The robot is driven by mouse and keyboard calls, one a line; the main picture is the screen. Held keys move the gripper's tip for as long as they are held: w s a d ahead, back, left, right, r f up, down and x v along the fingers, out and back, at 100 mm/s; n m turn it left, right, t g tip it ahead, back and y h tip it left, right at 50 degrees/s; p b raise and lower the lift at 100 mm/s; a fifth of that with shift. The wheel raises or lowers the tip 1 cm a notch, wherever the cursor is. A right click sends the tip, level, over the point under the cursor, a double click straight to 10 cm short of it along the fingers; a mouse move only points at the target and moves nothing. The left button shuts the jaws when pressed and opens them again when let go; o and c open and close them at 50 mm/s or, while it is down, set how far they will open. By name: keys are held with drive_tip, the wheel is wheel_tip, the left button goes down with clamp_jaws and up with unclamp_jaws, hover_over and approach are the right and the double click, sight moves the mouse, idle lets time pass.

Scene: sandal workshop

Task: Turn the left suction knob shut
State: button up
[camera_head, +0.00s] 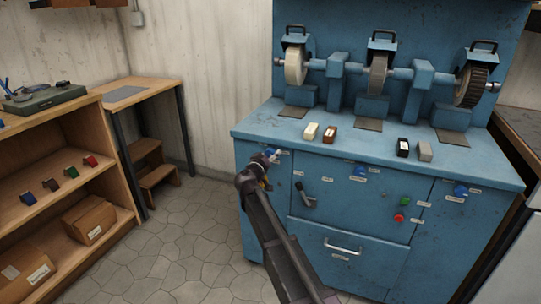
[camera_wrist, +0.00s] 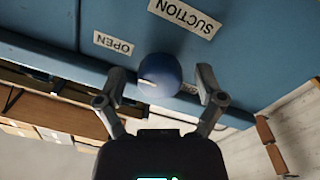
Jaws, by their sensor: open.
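The left suction knob (camera_head: 272,151) is a round blue knob on the upper left front of the blue machine cabinet. It also shows in the wrist view (camera_wrist: 160,76), between the two fingertips of my gripper (camera_wrist: 162,80). The gripper is open, with a visible gap on each side of the knob. In the head view my gripper (camera_head: 267,161) is at the knob and partly covers it. Labels reading SUCTION (camera_wrist: 185,17) and OPEN (camera_wrist: 113,43) appear upside down in the wrist view. Another label (camera_wrist: 189,88) is partly hidden behind the knob and a finger.
Two more blue knobs, a middle one (camera_head: 360,172) and a right one (camera_head: 460,190), sit on the cabinet front. A dark lever (camera_head: 307,200) and green (camera_head: 405,201) and red (camera_head: 398,217) buttons are there too. A wooden shelf (camera_head: 120,193) stands left; the floor between is clear.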

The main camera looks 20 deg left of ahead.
drive_tip(key=c, duration=1.1)
drive_tip(key=shift+c, duration=0.2)
drive_tip(key=shift+w+n, duration=0.1)
drive_tip(key=shift+n, duration=0.7)
drive_tip(key=o, duration=1.1)
drive_tip(key=shift+o, duration=0.2)
